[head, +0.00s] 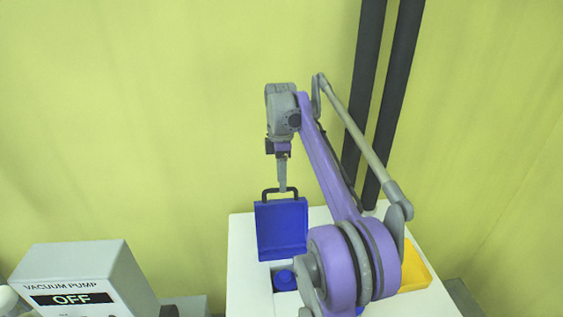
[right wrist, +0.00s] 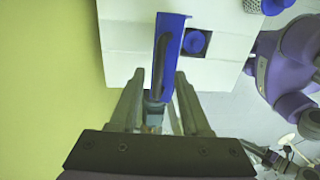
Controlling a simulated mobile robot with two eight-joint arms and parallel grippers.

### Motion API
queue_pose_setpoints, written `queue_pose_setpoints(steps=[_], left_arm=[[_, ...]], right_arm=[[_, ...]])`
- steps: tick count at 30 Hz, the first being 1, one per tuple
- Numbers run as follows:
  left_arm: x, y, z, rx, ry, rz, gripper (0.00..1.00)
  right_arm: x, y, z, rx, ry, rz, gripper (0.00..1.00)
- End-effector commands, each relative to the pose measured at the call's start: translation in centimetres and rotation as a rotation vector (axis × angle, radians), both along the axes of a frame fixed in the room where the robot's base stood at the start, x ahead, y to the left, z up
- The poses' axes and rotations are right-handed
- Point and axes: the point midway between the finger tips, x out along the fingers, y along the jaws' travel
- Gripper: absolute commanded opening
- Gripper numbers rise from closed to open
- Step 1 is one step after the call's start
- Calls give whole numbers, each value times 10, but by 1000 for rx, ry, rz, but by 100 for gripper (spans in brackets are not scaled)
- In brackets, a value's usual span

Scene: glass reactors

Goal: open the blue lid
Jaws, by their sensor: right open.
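The blue lid (head: 281,230) stands raised, roughly upright, over a white box (head: 243,270), with its dark handle at its top edge. The right wrist view shows the lid (right wrist: 173,38) nearly edge-on. My right gripper (head: 282,187) points down at the handle, its tips at handle height. In the right wrist view its open fingers (right wrist: 158,88) lie to either side of the lid's handle end; whether they touch it I cannot tell. My left gripper is in neither view.
A blue round object (head: 285,281) sits in a square opening in front of the lid; the right wrist view shows it too (right wrist: 194,41). A yellow tray (head: 414,271) is at right, partly behind my arm. A vacuum pump box reading OFF (head: 85,278) stands at left.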

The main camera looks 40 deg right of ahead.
Motion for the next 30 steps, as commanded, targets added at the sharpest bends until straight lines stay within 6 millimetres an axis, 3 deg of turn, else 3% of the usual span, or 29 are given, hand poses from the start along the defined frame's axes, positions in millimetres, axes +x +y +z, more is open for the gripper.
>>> queue_pose_setpoints(steps=[6,12,30], left_arm=[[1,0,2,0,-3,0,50],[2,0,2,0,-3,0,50],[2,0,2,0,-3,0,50]], right_arm=[[4,-3,44,0,0,0,47],[5,-4,64,0,0,0,47],[5,-4,71,0,0,0,47]])
